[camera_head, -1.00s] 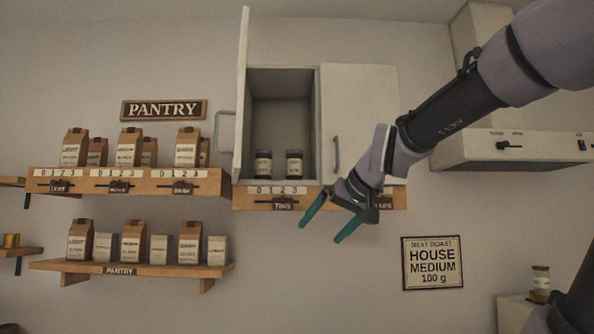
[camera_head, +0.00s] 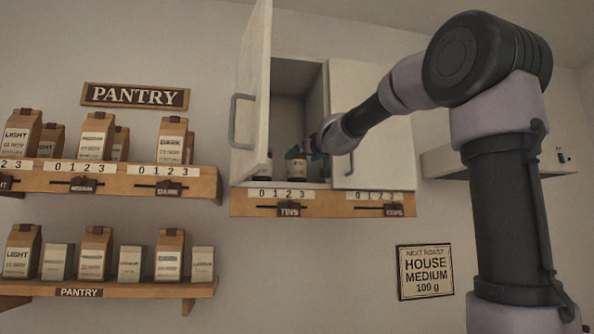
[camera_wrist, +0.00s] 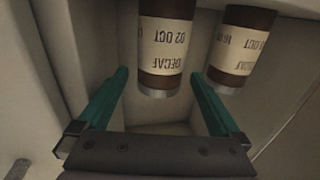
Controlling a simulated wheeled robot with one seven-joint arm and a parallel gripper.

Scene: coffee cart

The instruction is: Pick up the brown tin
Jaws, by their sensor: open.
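Two brown tins with cream labels stand inside the open wall cupboard. One tin (camera_head: 297,169) shows near the cupboard's right side in the head view. In the wrist view this tin (camera_wrist: 165,45) appears upside down, its label reading DECAF 02 OCT, between the tips of my open gripper (camera_wrist: 158,76). I cannot tell whether the fingers touch it. The other tin (camera_wrist: 240,47) is beside it, to the right in the wrist view, also labelled DECAF. In the head view it is mostly hidden behind the cupboard door. My gripper (camera_head: 302,153) reaches into the cupboard opening.
The open cupboard door (camera_head: 252,100) stands out at the left, and the closed door (camera_head: 378,150) is at the right. A wooden rail (camera_head: 330,204) with number scales runs below. Shelves of coffee bags (camera_head: 95,255) are at the left. A range hood (camera_head: 440,165) is at the right.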

